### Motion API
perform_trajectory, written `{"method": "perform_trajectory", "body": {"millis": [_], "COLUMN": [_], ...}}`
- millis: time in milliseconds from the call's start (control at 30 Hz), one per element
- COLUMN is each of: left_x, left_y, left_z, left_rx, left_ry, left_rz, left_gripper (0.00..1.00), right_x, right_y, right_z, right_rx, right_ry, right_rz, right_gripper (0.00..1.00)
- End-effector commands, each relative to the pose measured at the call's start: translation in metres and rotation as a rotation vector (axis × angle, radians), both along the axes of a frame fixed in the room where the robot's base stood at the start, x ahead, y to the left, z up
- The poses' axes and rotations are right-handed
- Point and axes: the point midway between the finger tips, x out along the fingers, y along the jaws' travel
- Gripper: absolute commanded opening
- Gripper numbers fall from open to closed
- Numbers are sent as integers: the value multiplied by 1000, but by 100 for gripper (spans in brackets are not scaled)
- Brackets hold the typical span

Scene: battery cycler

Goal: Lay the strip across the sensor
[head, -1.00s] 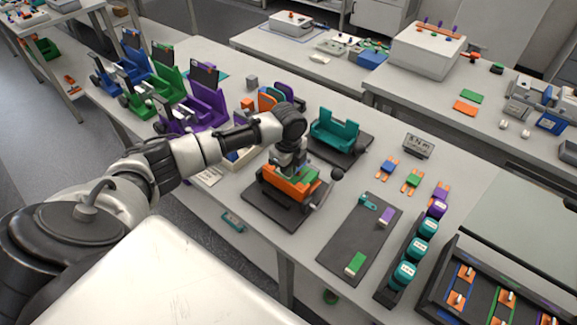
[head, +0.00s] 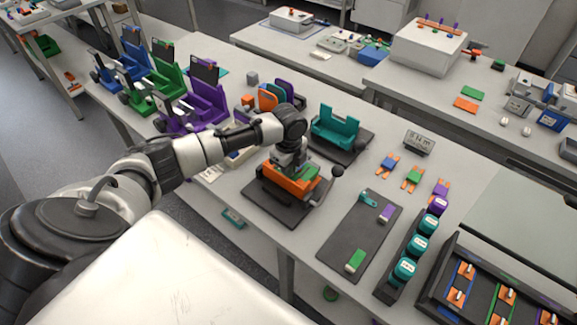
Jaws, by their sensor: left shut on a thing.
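My left gripper (head: 288,170) points down into the orange fixture (head: 293,187) on a dark base plate, close above or inside it. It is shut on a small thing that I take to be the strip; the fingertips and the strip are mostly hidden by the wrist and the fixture. A green patch (head: 307,171) shows inside the fixture to the right of the fingers. I cannot make out the sensor for certain. My right gripper is not in view.
A black lever knob (head: 338,171) stands by the fixture's right side. A teal cradle (head: 335,126) stands behind it, and purple (head: 195,105) and green cradles stand to the left.

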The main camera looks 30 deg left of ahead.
Motion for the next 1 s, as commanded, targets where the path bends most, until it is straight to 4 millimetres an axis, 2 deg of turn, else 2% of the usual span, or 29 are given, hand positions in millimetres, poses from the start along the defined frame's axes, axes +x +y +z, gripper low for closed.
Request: {"method": "perform_trajectory", "body": {"millis": [633,700,833,1000], "left_x": [0,0,0,-1], "left_y": [0,0,0,0], "left_z": [-5,-5,-5,-6], "left_rx": [0,0,0,0], "left_ry": [-1,-1,1,5], "left_rz": [0,0,0,0], "left_gripper": [0,14,34,36], "right_x": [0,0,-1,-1], "right_y": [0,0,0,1], "right_z": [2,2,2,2], "right_rx": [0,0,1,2], "right_ry": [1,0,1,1], "right_rz": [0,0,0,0], "right_gripper": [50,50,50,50]}}
